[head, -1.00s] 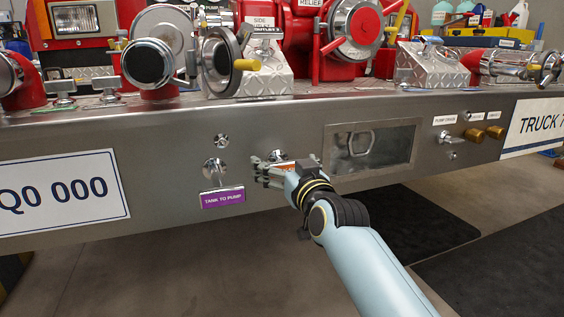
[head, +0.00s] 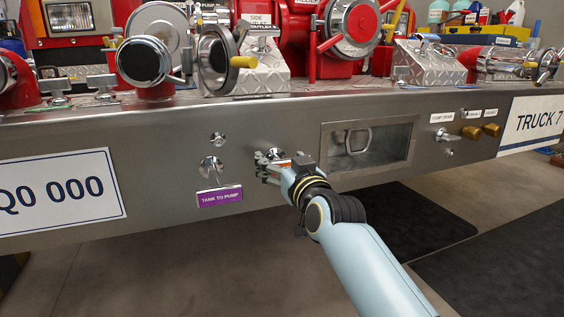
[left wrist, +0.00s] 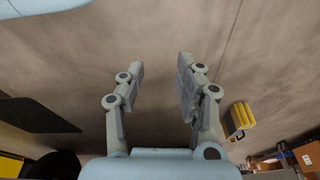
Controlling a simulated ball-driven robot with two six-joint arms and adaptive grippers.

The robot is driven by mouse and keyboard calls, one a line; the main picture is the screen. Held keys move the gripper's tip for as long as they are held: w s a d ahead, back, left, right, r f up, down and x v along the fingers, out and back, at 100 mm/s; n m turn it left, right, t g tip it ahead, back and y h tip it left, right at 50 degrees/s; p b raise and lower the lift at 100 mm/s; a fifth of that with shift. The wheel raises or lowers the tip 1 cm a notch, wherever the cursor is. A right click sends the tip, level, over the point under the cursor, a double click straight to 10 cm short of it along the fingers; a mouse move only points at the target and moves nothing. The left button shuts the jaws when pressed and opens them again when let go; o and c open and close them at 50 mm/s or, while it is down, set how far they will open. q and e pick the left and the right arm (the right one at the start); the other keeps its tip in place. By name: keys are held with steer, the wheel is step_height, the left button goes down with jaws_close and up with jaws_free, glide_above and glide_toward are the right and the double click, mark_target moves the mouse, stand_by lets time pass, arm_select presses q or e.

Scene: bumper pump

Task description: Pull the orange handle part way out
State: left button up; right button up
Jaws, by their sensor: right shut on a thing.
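The orange handle (head: 284,164) is on the truck's metal bumper panel in the head view, just right of the purple-tagged handle. Only a small orange strip of it shows, because my right gripper covers most of it. A chrome fitting (head: 268,155) shows behind the fingers. My right gripper (head: 271,172) is shut on the orange handle, in front of the panel. How far the handle stands out is hard to tell. My left gripper (left wrist: 160,66) shows only in the left wrist view, open and empty above the floor.
Chrome valves and a red pump (head: 290,45) stand above. Floor in front is open, with dark mats (head: 425,222).

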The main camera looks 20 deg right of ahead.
steer(key=shift+s+p, duration=0.4)
steer(key=shift+s, duration=1.15)
arm_select(q)
steer(key=shift+s+a+f, duration=0.15)
steer(key=shift+s+f, duration=0.15)
steer(key=shift+f, duration=0.15)
arm_select(e)
steer(key=o, duration=1.7)
arm_select(q)
steer(key=shift+w, duration=0.1)
arm_select(e)
steer(key=shift+s, duration=0.2)
glide_toward(284, 164)
steer(key=shift+w, duration=0.2)
